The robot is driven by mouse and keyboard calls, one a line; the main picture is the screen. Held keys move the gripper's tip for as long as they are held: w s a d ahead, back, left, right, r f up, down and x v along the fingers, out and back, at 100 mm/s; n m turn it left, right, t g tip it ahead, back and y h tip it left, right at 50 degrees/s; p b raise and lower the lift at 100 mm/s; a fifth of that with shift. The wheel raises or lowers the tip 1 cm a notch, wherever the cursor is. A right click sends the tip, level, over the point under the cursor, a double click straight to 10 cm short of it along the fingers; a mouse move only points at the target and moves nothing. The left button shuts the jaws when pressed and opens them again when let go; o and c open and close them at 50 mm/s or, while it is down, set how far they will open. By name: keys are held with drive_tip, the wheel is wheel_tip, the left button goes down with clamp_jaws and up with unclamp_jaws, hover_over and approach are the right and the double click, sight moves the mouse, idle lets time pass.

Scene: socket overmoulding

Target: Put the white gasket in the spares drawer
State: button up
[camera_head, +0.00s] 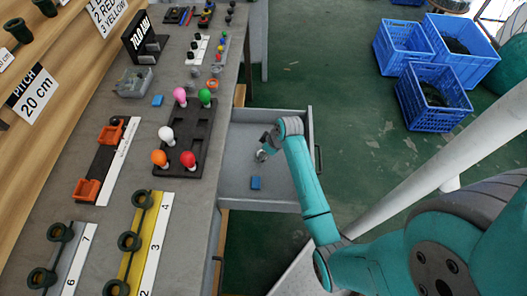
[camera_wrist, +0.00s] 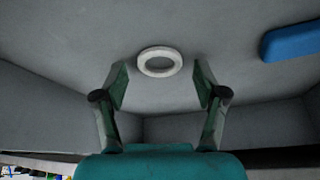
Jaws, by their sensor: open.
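The white gasket (camera_wrist: 160,62) is a pale ring lying flat on the grey floor of the open drawer (camera_head: 237,155). In the wrist view it sits just beyond my fingertips, midway between them, with a visible gap to each finger. My gripper (camera_wrist: 161,84) is open and empty, and it does not touch the ring. In the head view my gripper (camera_head: 264,153) is low inside the drawer, pointing down. The gasket is too small and too close to the gripper to make out clearly there.
A blue block (camera_head: 255,183) also lies in the drawer; it shows at the right of the wrist view (camera_wrist: 292,41). Drawer walls surround my gripper. The workbench (camera_head: 203,190) with trays and coloured knobs stands left. Blue crates (camera_head: 433,96) stand on the floor at right.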

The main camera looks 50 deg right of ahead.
drive_tip(key=v, duration=1.2)
drive_tip(key=shift+r, duration=0.15)
idle(0.3)
